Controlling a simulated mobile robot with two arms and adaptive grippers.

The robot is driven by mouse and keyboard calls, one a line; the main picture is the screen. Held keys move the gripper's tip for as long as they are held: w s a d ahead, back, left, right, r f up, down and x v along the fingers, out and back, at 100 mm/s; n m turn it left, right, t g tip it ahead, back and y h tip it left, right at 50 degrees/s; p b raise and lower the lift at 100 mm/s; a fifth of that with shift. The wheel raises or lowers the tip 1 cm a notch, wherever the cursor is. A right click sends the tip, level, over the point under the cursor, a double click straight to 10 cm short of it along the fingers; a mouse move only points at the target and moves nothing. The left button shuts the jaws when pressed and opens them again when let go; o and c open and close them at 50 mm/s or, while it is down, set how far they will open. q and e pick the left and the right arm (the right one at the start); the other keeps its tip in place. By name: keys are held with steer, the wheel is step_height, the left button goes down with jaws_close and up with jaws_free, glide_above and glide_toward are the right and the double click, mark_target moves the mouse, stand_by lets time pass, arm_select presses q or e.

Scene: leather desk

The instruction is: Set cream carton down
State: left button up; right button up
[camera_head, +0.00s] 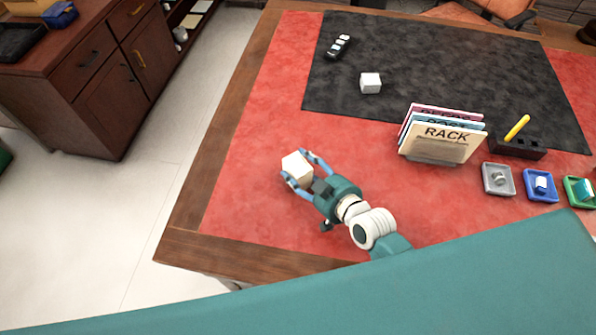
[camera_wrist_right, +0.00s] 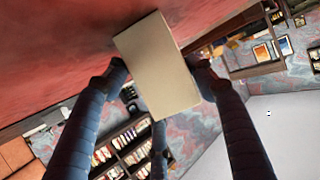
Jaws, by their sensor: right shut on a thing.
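The cream carton (camera_head: 297,166) is a pale box over the red leather of the desk, towards its left side. My right gripper (camera_head: 299,172) is shut on it, with a blue finger on either side. The red desk surface (camera_wrist_right: 60,45) shows close beside the carton there. I cannot tell whether the carton touches the desk. My left gripper is not in view.
A dark mat (camera_head: 440,70) holds a white cube (camera_head: 371,83) and a black item with white keys (camera_head: 339,46). A card rack (camera_head: 440,142), a black pen holder (camera_head: 518,147) and small grey, blue (camera_head: 540,185) and green trays stand at right. Red surface around the carton is clear.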

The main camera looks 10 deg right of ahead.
step_height(320, 180, up, 20)
steer(key=s+d+f+n+g+y, duration=0.2)
steer(key=s+d+f+n+y, duration=0.1)
steer(key=s+d, duration=0.1)
steer(key=s+d+r+n+g+y, duration=0.3)
steer(key=s+r, duration=0.2)
steer(key=r, duration=0.1)
steer(key=shift+s+d+r+n, duration=0.3)
steer(key=shift+d+r, duration=0.05)
steer(key=shift+r, duration=0.05)
stand_by(0.6)
